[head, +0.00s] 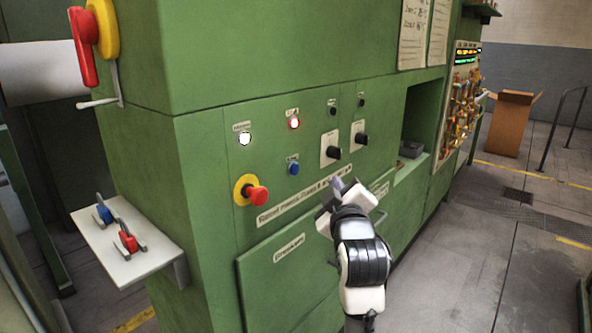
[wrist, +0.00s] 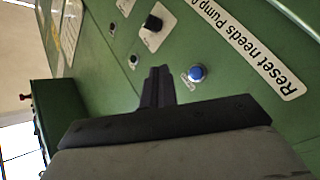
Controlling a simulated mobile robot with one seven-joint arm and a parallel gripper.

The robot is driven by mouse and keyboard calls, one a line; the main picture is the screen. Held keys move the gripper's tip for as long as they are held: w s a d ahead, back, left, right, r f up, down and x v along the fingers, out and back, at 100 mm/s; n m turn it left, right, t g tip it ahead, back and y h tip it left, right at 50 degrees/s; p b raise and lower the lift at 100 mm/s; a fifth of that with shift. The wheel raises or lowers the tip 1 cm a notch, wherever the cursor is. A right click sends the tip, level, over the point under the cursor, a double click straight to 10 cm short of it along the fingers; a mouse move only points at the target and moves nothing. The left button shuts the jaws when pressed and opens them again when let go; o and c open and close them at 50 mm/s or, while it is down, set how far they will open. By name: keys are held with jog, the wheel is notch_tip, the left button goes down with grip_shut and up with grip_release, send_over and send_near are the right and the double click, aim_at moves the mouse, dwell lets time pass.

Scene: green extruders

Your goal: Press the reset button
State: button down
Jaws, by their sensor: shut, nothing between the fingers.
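The blue button (head: 294,168) sits on the green panel under a small label too small to read with certainty. It also shows in the wrist view (wrist: 197,73), to the right of my fingertips. My gripper (head: 338,184) is shut and empty in front of the panel, to the right of the blue button and a little lower in the head view. In the wrist view my closed fingers (wrist: 158,75) point at the panel, apart from the button in the picture. A long label (wrist: 262,55) beginning "Reset needs Pump" is on the panel.
A red mushroom button (head: 257,195) on a yellow base is left of the blue button. A lit white button (head: 245,138), a lit red button (head: 293,123) and black knobs (head: 333,152) are nearby. A shelf (head: 150,255) with two small levers juts out at left.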

jog(key=w+a, duration=0.4)
jog(key=a, duration=0.2)
jog(key=shift+w+a, duration=0.15)
jog(key=shift+w, duration=0.1)
dwell(1.9)
jog(key=shift+w+a+p, duration=0.25)
jog(key=shift+a+p, duration=0.05)
jog(key=shift+p, duration=0.05)
jog(key=shift+w+a, duration=0.25)
jog(key=shift+a, duration=0.1)
dwell(0.8)
jog(key=shift+s+d, duration=0.5)
jog(key=shift+d, duration=0.15)
jog(key=s+d, duration=0.1)
jog(key=d, duration=0.1)
jog(key=s+d, duration=0.2)
dwell(0.5)
